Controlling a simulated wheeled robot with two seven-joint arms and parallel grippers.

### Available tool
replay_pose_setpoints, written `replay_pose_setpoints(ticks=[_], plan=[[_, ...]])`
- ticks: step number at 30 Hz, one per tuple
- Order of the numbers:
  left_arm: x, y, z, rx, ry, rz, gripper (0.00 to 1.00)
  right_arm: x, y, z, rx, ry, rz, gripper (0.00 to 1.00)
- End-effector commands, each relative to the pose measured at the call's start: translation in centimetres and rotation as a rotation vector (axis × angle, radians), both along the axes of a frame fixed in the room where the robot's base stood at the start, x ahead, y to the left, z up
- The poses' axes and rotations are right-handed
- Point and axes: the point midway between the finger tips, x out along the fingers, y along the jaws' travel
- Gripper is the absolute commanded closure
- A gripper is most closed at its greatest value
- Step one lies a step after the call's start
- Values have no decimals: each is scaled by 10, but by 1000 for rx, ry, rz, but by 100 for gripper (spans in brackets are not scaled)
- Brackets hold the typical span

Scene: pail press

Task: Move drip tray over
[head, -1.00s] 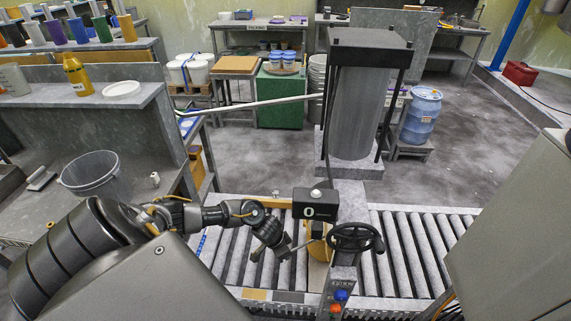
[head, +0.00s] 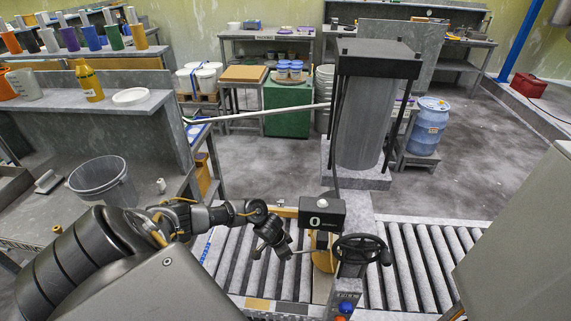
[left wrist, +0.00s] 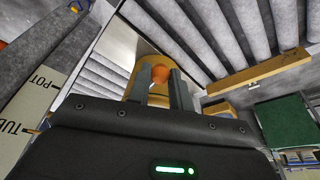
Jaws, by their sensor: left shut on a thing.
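A round orange-yellow tray-like part (head: 322,262) sits under the black press head (head: 322,213), partly hidden by it and by the handwheel (head: 361,249). I take it for the drip tray. My left gripper (left wrist: 161,78) is shut on an orange ball knob (left wrist: 160,73) at that yellow part. In the head view my left gripper (head: 287,253) reaches it from the left, just above the rollers. My right gripper is not in view.
A roller conveyor (head: 408,262) runs beneath the press. A grey pail (head: 102,181) stands on the bench at left. A tall grey cylinder (head: 360,115) in a black frame stands behind. A blue drum (head: 428,127) stands behind right.

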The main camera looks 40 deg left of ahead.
Motion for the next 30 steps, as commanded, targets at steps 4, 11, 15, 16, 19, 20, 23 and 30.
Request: replay_pose_setpoints(ticks=[4, 11, 15, 16, 19, 20, 23, 30], plan=[[8, 8, 0, 0, -2, 4, 92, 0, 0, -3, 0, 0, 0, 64], [19, 19, 0, 0, -3, 3, 91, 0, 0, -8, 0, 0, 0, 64], [21, 22, 0, 0, -3, 4, 91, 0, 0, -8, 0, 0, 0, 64], [21, 22, 1, 0, -3, 4, 91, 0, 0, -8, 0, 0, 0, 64], [21, 22, 1, 0, -3, 4, 91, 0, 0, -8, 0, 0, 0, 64], [21, 22, 1, 0, -3, 3, 91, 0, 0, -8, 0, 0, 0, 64], [21, 22, 1, 0, -3, 3, 91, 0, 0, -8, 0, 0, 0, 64], [27, 25, 1, 0, -4, 3, 90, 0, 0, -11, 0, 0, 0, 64]])
